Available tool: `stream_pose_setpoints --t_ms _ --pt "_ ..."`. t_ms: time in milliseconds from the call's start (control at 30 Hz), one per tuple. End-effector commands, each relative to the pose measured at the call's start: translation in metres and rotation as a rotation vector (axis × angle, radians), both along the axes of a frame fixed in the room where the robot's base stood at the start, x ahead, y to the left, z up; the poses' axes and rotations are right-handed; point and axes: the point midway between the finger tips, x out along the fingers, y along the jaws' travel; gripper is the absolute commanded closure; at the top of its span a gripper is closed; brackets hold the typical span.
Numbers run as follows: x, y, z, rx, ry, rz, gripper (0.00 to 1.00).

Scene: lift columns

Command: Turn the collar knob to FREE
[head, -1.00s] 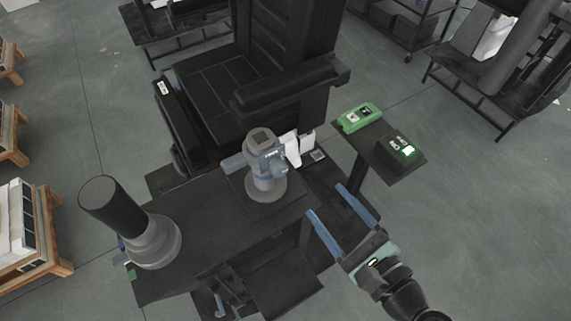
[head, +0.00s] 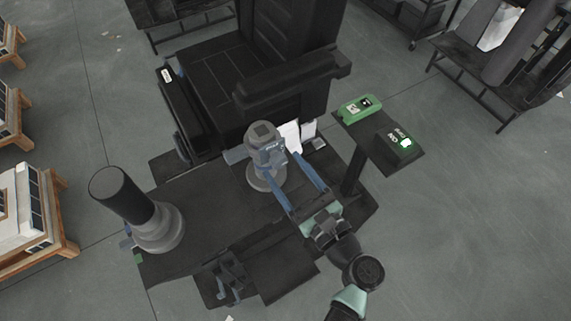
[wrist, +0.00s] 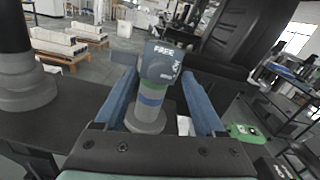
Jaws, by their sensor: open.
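The grey collar (head: 264,148) sits on a short column with a round flanged base, on the dark bench. In the wrist view the collar's front (wrist: 162,52) carries the word FREE at the top and a second label at its right, too small to read surely. The round knob (wrist: 159,69) faces me below FREE; its exact pointing is unclear. My gripper (head: 279,165) is open, its two long blue fingers reaching toward the collar. In the wrist view the fingers stand left and right of the knob and column; I cannot tell whether they touch. Nothing is held.
A grey block (wrist: 125,57) juts from the collar's left. A taller black column (head: 122,195) stands at the left of the bench. A green box (head: 360,107) and a black box with a lit green button (head: 400,144) sit on a side shelf at the right. White cards stand behind the collar.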

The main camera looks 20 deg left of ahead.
Motion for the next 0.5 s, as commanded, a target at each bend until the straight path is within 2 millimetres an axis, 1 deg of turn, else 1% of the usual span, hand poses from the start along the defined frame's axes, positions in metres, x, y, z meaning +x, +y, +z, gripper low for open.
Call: stream_pose_setpoints --t_ms 100,367,400,467,500 --pt "0.0040 0.0056 0.0000 0.000 0.000 0.000 0.28" --pt "0.0051 0.0068 -0.0003 -0.001 0.000 -0.001 0.28" --pt "0.0051 0.0067 -0.0003 -0.001 0.000 -0.001 0.30" --pt "0.0051 0.0067 -0.0003 -0.001 0.000 -0.001 0.41" --pt "0.0050 0.0066 -0.0003 -0.001 0.000 -0.001 0.48"
